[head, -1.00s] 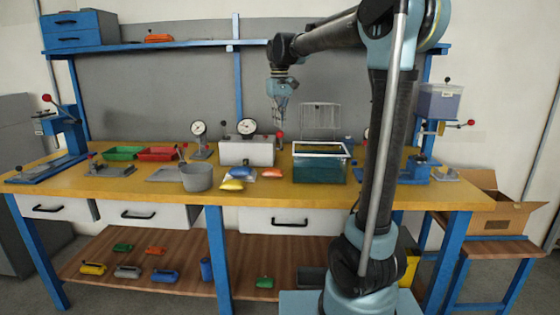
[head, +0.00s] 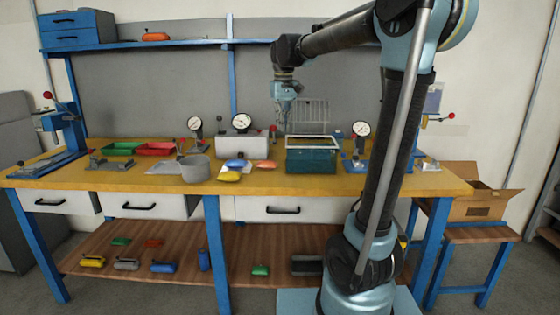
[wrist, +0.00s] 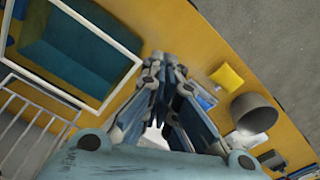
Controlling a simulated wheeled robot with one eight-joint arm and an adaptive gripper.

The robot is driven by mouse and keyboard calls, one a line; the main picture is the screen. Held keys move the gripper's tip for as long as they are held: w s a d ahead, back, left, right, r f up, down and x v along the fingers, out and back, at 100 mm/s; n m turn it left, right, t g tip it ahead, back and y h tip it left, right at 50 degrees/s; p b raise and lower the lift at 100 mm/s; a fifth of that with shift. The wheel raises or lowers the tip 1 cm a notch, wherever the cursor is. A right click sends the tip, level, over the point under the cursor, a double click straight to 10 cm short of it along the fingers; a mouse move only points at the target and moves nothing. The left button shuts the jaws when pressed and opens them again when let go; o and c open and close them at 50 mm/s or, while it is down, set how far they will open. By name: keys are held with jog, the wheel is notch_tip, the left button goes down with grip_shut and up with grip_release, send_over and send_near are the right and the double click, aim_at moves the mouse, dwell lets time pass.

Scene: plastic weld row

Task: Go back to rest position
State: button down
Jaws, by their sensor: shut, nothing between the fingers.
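My gripper (head: 285,108) hangs from my raised arm above the bench, in front of the grey back panel, with its fingers pointing down. It is shut and empty and touches nothing on the bench. In the wrist view my gripper (wrist: 166,95) shows its fingers together over the yellow bench top (wrist: 195,50). The teal water tank (head: 312,158) stands below and to the right of it, with a wire rack (head: 307,117) behind.
A grey pot (head: 195,168), a yellow piece (head: 229,176), a blue piece (head: 236,163) and an orange piece (head: 266,164) lie on the bench. Dial gauges (head: 361,130) stand behind. An open cardboard box (head: 480,205) is at the right. Coloured parts lie on the lower shelf (head: 210,270).

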jog(key=s+d+f+m+t, duration=0.1)
jog(key=s+d+f, duration=0.4)
jog(key=s+d, duration=0.15)
jog(key=s+d+f+m, duration=0.1)
jog(key=s+d+f, duration=0.35)
jog(key=s, duration=0.35)
jog(key=s+d+f+m, duration=0.1)
jog(key=s+d+f, duration=0.2)
jog(key=s+f, duration=0.4)
jog(key=s+d+f+m+t, duration=0.1)
jog(key=s+d+f, duration=0.2)
jog(key=s+f, duration=0.3)
notch_tip(320, 180, down, 3)
jog(key=shift+s+d+f+m, duration=0.15)
jog(key=shift+s+d+m, duration=0.15)
jog(key=shift+s+d, duration=0.1)
jog(key=shift+w, duration=0.15)
jog(key=shift+w+f, duration=0.2)
jog(key=shift+w, duration=0.15)
